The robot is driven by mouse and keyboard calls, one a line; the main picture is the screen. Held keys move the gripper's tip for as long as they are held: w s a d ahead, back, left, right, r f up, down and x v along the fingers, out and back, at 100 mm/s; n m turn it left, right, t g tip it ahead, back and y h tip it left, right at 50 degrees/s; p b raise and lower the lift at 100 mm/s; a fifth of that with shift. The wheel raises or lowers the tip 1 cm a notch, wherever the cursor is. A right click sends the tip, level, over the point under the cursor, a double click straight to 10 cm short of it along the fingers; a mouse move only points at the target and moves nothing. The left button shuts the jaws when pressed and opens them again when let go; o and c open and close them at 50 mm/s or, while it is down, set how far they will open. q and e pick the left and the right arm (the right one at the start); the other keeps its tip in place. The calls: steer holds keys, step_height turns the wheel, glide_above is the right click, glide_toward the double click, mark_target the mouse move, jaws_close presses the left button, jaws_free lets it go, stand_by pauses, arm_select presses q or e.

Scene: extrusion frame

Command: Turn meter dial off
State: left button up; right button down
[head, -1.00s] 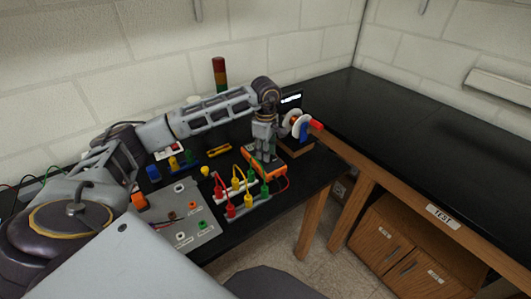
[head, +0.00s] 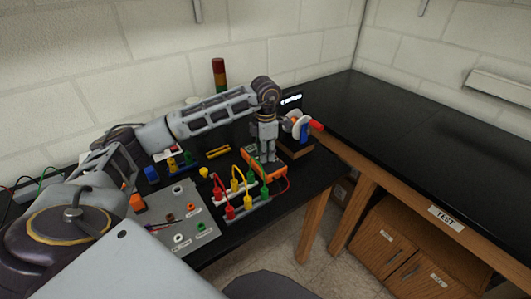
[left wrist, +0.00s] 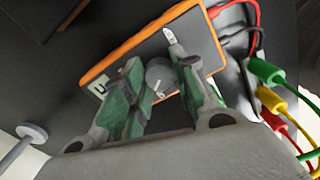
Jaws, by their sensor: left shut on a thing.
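The meter (head: 272,176) has an orange case and lies on the black bench, and my left gripper (head: 266,156) reaches down onto it from above. In the left wrist view the meter (left wrist: 128,47) shows a dark face, with red and black leads plugged in at its right end. Its round grey dial (left wrist: 158,76) sits between the fingers of my left gripper (left wrist: 155,64), which is shut on it. The fingers hide part of the dial and its markings, so I cannot read its setting. My right gripper is not in view.
Coloured plugs with looped leads (head: 237,194) stand close in front of the meter. A grey panel (head: 184,222) with small parts lies to the left. A spool-like device (head: 300,127) stands just right of the gripper. The right bench (head: 400,130) is clear.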

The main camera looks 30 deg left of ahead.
arm_select(q)
steer(key=n, duration=0.3)
steer(key=shift+n, duration=0.8)
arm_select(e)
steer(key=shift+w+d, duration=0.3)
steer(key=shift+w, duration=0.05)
arm_select(q)
steer(key=shift+n, duration=0.3)
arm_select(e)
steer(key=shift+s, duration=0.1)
arm_select(q)
steer(key=o, duration=1.1)
steer(key=shift+c, duration=0.2)
